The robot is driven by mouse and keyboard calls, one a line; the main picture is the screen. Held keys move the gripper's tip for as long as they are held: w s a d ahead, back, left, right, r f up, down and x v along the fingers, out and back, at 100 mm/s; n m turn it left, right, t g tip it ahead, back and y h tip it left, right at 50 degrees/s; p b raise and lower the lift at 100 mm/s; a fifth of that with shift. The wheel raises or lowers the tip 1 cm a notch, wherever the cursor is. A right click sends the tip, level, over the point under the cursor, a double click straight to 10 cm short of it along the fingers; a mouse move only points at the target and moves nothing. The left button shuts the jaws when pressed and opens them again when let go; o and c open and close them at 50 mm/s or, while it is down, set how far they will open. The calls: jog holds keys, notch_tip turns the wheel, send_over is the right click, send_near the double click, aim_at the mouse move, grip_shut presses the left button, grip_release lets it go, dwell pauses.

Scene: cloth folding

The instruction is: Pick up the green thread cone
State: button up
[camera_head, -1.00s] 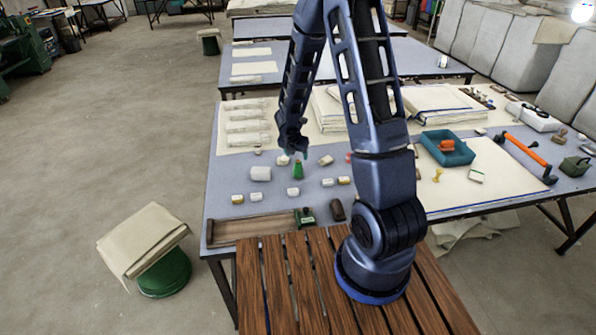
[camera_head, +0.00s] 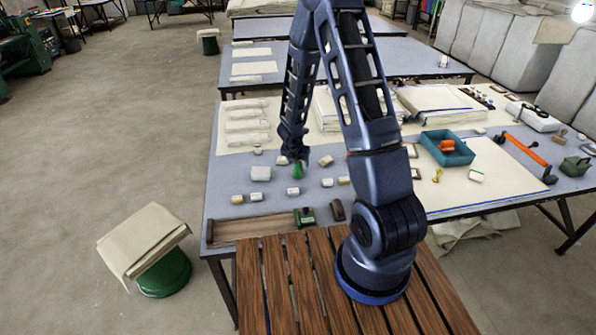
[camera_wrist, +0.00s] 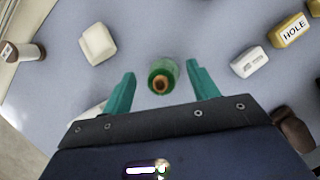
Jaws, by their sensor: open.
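The green thread cone (camera_head: 297,171) stands on the blue-grey table among small pale blocks. In the wrist view the cone (camera_wrist: 162,76) is seen from above, with a brown hole in its top. My gripper (camera_wrist: 163,83) is open, with one teal finger on each side of the cone and a visible gap to both. In the head view my gripper (camera_head: 297,160) is right above the cone and hides its upper part.
A white block (camera_wrist: 98,44) and a block marked HOLE (camera_wrist: 289,30) lie near the cone. A wooden tray (camera_head: 250,228) lies at the table's front edge. A teal bin (camera_head: 447,149) with an orange item stands at the right.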

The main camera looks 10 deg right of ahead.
jog(key=c, duration=1.1)
jog(key=shift+r, duration=0.1)
